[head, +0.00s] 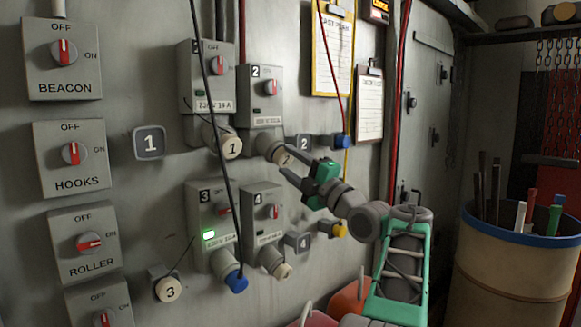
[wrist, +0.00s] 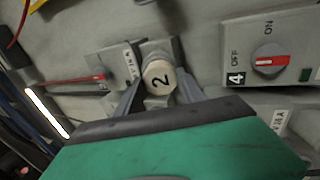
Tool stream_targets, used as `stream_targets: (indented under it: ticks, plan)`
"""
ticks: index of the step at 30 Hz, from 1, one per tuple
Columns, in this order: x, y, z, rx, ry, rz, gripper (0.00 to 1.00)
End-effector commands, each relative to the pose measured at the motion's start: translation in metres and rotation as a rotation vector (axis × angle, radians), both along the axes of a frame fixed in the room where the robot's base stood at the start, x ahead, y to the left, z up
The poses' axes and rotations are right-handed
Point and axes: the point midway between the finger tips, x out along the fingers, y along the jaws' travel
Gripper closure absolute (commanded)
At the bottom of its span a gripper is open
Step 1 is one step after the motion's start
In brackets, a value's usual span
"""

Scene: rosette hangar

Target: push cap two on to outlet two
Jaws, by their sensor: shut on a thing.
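Cap two (head: 287,157), a round cream cap marked 2, is at the mouth of outlet two (head: 266,140), the angled socket under the grey box (head: 262,95) labelled 2. My gripper (head: 288,162) is shut on the cap, with one finger on either side of it. In the wrist view the cap (wrist: 158,79) sits between the two dark fingers, its face toward the camera and its 2 turned sideways. The grey socket body shows behind it. I cannot tell how far the cap sits on the outlet. The red switch on box two is upright.
Cap one (head: 232,147) is on the outlet to the left. A blue plug (head: 236,281) with a black cord sits below box three, whose green lamp is lit. A blue plug (head: 343,141) and yellow plug (head: 340,230) are to the right. A barrel (head: 515,265) stands at right.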

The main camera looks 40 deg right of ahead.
Motion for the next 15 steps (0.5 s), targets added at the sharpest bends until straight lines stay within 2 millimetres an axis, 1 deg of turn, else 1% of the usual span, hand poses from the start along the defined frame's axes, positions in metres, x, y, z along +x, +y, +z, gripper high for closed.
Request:
stream_targets:
  ticks: [8,15]
  plan:
    - [0.0003,0.0004,0.0008,0.000,-0.001,0.001,1.00]
    - [0.0045,0.0008,0.0023,-0.001,-0.001,0.002,1.00]
